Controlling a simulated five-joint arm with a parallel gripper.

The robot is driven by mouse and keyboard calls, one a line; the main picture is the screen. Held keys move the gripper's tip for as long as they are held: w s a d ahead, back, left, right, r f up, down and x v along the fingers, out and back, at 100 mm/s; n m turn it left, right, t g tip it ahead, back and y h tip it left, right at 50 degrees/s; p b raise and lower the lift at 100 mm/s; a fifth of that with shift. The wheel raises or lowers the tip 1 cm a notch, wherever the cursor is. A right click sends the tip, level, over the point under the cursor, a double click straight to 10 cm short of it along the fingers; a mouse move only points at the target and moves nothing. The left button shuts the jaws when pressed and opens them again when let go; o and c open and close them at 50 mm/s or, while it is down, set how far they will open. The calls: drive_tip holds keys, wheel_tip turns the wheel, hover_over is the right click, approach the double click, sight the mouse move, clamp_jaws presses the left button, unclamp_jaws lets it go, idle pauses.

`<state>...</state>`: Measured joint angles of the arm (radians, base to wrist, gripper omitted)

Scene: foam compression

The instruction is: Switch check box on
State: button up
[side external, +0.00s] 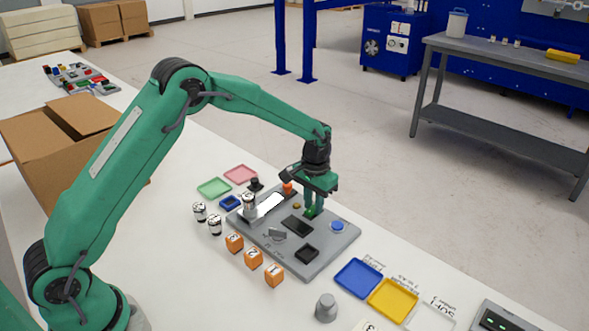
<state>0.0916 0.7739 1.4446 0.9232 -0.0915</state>
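A flat grey box (330,249), apparently the check box, lies on the white table with several parts on its top. A blue round button (337,226) sits near its right corner. A small grey raised part (277,233) is near its front side, and a black square recess (307,254) is at its front right. My gripper (312,212) points straight down over the back right part of the box, left of the blue button. Its green fingertips are at or just above the box top and hide what is under them. Their gap and any contact are unclear.
Orange numbered cubes (253,258) and black-and-white cylinders (207,218) stand in front of and left of the box. A blue tray (358,278) and a yellow tray (393,300) lie to the right. A grey knobbed piece (326,308) stands nearby. A cardboard box (75,150) is far left.

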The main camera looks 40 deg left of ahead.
clamp_jaws()
drive_tip(key=shift+s+t, duration=0.2)
drive_tip(key=shift+t, duration=0.8)
drive_tip(key=o, duration=0.6)
unclamp_jaws()
drive_tip(key=shift+r, duration=0.1)
